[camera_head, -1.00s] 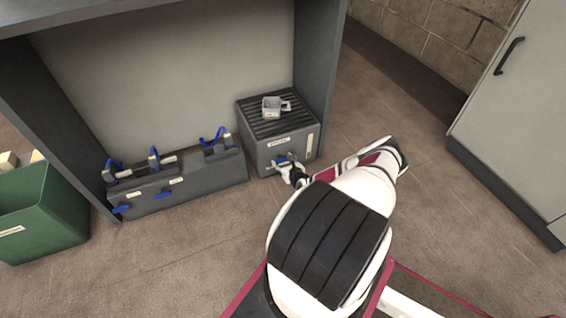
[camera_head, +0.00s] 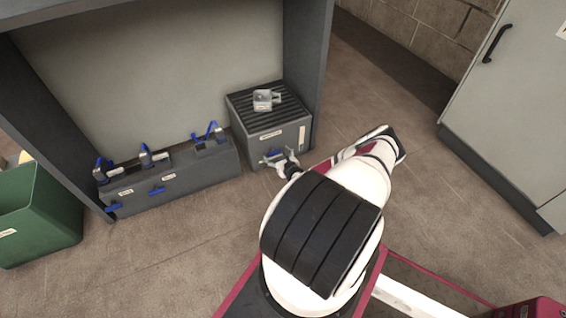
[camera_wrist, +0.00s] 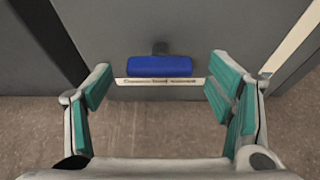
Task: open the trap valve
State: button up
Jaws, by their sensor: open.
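A blue valve handle (camera_wrist: 160,66) shows in the wrist view on the front of a grey box. A label strip (camera_wrist: 161,82) lies just below it; I cannot read its text surely. In the head view the handle (camera_head: 274,154) is on the grey box (camera_head: 262,145) with a slatted top, and the gripper partly covers it. My gripper (camera_wrist: 158,88) is open, with one green-padded finger on each side of the handle. The handle lies between the fingers or a little beyond their tips, apart from both. In the head view my gripper (camera_head: 287,163) is at the box's front.
A grey cup-like piece (camera_head: 264,100) sits on the slatted top. To the left, a long grey block (camera_head: 180,183) carries several blue handles. A green bin (camera_head: 40,225) stands at far left. A frame post (camera_head: 308,70) rises by the box. Floor at right is clear up to a cabinet (camera_head: 510,110).

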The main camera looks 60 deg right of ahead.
jog(key=v, duration=1)
jog(key=shift+s, duration=0.25)
jog(key=shift+a, duration=0.1)
